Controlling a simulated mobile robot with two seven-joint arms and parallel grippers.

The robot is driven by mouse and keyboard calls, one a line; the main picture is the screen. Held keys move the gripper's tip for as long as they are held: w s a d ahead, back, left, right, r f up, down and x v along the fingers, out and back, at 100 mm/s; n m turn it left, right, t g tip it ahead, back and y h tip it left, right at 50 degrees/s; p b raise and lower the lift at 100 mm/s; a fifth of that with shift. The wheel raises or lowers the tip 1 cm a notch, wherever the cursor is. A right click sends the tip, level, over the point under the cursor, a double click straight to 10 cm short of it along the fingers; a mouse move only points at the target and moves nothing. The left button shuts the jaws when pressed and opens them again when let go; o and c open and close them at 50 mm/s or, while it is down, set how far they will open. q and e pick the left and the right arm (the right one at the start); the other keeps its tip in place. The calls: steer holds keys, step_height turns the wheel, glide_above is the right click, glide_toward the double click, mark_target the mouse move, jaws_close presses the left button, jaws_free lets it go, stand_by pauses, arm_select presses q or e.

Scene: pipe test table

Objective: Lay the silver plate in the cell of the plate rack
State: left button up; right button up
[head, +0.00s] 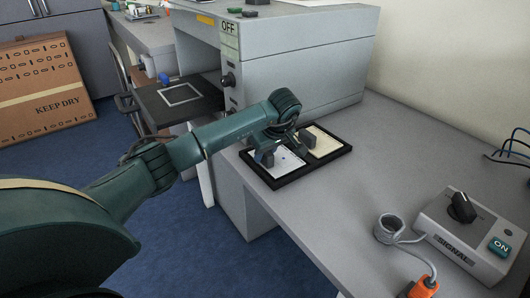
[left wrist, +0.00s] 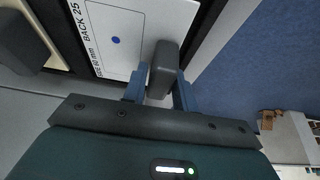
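A pale plate (head: 280,163) with a blue dot, seemingly the silver plate, lies in the left part of a black-framed tray (head: 298,174) on the bench. In the left wrist view, the plate (left wrist: 115,52) carries the print "BACK 25". A dark grey block (left wrist: 163,68) stands at its edge like a grip. My left gripper (left wrist: 160,88) has its blue fingers against both sides of this block; it also shows over the tray in the head view (head: 267,155). A black panel (head: 196,103) with a white square outline, perhaps the rack's cell, is left of the tray. My right gripper is out of view.
A cream plate (head: 325,143) with its own grey block (head: 307,137) lies in the tray's right part. A grey cabinet marked OFF (head: 298,66) stands behind. A SIGNAL box (head: 466,235), a cable coil and an orange connector (head: 423,287) are at right.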

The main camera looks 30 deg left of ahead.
arm_select(q)
steer(key=shift+o, duration=1.4)
